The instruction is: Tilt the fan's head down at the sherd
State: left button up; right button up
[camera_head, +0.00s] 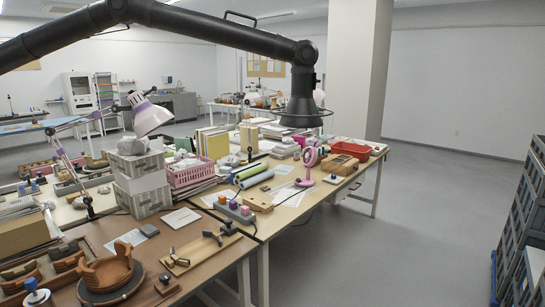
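A small pink fan (310,157) stands upright on the light-topped table (290,212), right of the middle of the view. Its round head sits on a short stem above a round foot. No sherd lies right beside the fan that I can make out. A partly built terracotta vessel (106,270) rests on a dark round stand at the lower left. More curved terracotta sherds (66,262) lie to its left. Neither of my grippers shows in the view.
A thick black jointed arm with a hood (303,108) hangs over the tables. A pink lamp (147,115), grey crates (140,180), a pink basket (190,173) and a red tray (350,149) crowd the tabletops. Open floor (420,220) lies right, before stacked crates (525,220).

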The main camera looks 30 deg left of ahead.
aim_at(312, 156)
jog(key=u, duration=3.15)
jog(key=l+u, duration=0.1)
jog(key=u, duration=0.3)
jog(key=l+u, duration=0.15)
jog(key=u, duration=0.25)
jog(key=l+u, duration=0.15)
jog(key=u, duration=0.25)
jog(key=k+l+u, duration=0.35)
jog(key=l, duration=0.2)
jog(key=k+l+u, duration=0.25)
jog(key=l+u, duration=0.15)
jog(key=l, duration=0.15)
jog(key=k+l+u, duration=0.35)
jog(key=k+l, duration=0.1)
jog(key=k, duration=0.4)
jog(key=k+l+u, duration=0.1)
jog(key=k, duration=0.4)
jog(key=k+l+z, duration=0.15)
jog(key=k, duration=0.8)
jog(key=k+z, duration=0.45)
jog(key=k+l+z, duration=0.15)
jog(key=k+z, duration=0.15)
jog(key=z, duration=0.15)
